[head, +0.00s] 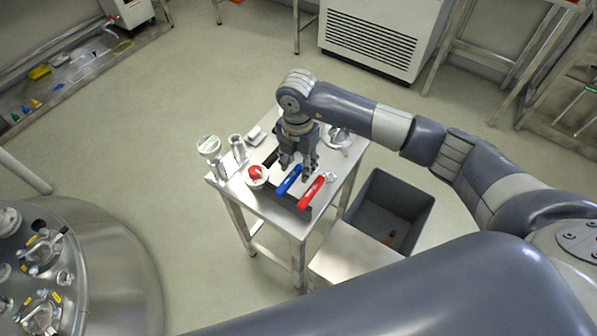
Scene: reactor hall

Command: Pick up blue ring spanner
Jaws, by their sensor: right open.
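The blue ring spanner (289,180) is on the small steel table (270,212). Its blue handle lies in a dark holder (295,206), between a red-handled tool (311,192) and a black-handled one (271,158). My right gripper (298,168) points down over the table with its fingers apart and empty. It is just behind the blue handle, close to its far end. Whether a finger touches the handle cannot be told. The spanner's ring end is not clearly visible. My left gripper is not in view.
A white fitting with a red knob (257,174) stands left of the spanner. A gauge (208,146) and metal fittings (238,148) are at the table's left edge. A grey bin (408,227) stands right of the table. A large steel vessel (110,262) is at lower left.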

